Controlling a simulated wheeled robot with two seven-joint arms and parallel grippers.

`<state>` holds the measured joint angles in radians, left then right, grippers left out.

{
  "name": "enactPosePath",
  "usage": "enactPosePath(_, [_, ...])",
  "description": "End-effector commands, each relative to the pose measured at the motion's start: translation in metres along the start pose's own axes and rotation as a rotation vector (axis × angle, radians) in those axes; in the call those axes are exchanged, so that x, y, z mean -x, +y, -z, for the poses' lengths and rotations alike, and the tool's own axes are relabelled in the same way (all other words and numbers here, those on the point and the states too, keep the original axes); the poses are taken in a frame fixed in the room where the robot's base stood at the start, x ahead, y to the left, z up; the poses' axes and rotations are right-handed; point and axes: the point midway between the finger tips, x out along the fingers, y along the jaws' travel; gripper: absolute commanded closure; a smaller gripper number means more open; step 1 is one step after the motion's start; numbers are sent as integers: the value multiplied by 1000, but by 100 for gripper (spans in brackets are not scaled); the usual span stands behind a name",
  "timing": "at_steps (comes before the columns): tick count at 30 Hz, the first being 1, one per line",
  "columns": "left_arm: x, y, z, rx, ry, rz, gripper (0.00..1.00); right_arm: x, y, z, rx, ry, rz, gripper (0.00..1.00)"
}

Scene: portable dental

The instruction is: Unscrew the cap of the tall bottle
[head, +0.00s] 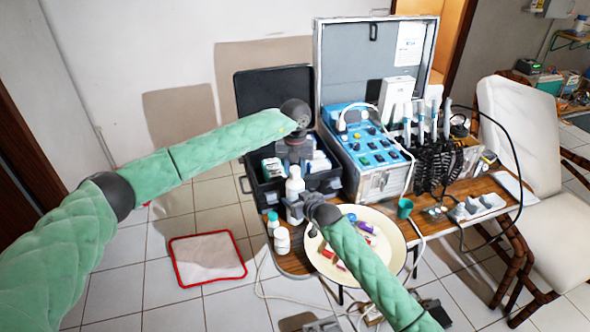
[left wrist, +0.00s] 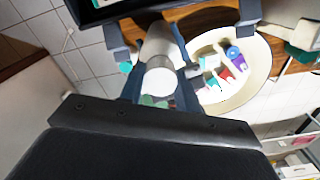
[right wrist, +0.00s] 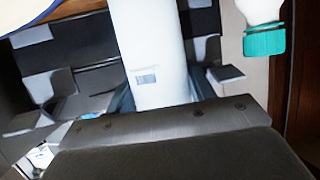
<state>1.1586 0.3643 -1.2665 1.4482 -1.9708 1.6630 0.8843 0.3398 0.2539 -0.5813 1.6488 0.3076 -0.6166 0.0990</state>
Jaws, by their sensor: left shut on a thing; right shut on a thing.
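The tall white bottle (head: 294,186) stands upright near the table's left end. My left gripper (head: 294,158) comes down over its top and is shut on the white cap (left wrist: 160,83), which the left wrist view shows between its fingers. My right gripper (head: 298,208) is shut on the bottle's body from the side, low down. The right wrist view shows the white body (right wrist: 152,50) with a small printed label between the fingers. The fingers hide parts of the bottle in the head view.
A round cream tray (head: 394,262) with colourful items lies to the right. An open black case (head: 325,182) and a blue control unit (head: 378,140) are close behind.

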Motion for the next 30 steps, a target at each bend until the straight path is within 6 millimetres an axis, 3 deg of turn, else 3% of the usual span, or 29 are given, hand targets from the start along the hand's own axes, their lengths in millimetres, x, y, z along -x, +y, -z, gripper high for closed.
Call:
enactPosePath(9, [1,0,-1,468,-2,1,95,0,-2,0,1,0,3,100])
enactPosePath(15, [1,1,-2,670,-3,2,95,0,-2,0,1,0,3,100])
enactPosePath(30, [1,1,-2,680,-3,1,95,0,-2,0,1,0,2,100])
